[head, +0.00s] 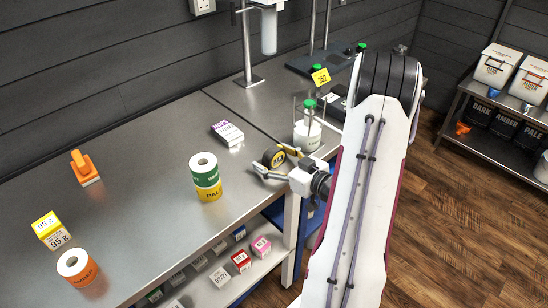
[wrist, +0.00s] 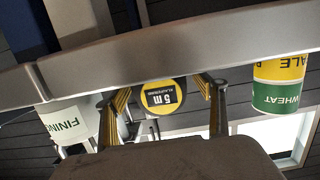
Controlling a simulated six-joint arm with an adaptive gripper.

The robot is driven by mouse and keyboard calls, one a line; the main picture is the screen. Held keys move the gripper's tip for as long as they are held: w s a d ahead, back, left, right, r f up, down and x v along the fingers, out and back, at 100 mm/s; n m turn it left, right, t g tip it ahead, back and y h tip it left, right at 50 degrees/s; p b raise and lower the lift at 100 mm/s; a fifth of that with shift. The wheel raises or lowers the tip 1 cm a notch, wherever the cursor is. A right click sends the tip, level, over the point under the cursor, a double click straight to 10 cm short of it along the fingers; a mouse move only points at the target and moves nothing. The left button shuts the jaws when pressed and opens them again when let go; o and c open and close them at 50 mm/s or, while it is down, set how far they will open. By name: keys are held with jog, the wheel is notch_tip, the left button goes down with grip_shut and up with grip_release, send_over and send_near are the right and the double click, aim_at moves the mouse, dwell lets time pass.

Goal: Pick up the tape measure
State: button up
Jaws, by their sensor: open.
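The tape measure (head: 273,157) is round, yellow and black, and stands on the steel bench near its front edge. In the wrist view the tape measure (wrist: 163,97) shows its yellow "5 m" face, upside down, between my two fingers. My gripper (head: 268,163) is open and reaches in over the bench's front edge, its fingers on either side of the tape measure. In the wrist view my gripper (wrist: 163,88) shows a gap on each side of it. I cannot tell how deep between the fingers it sits.
Green and yellow tape rolls (head: 207,178) are stacked to the left of my gripper. A green-capped bottle (head: 308,122) stands close on the right, and a white-and-purple box (head: 227,133) lies behind. The steel bench (head: 150,190) has clear room at left; its front edge (wrist: 230,62) crosses the wrist view.

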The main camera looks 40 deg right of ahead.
aim_at(274, 148)
dwell(0.4)
jog(key=c, duration=1.4)
jog(key=shift+c, duration=0.2)
jog(key=shift+r, duration=0.2)
jog(key=shift+r, duration=4.85)
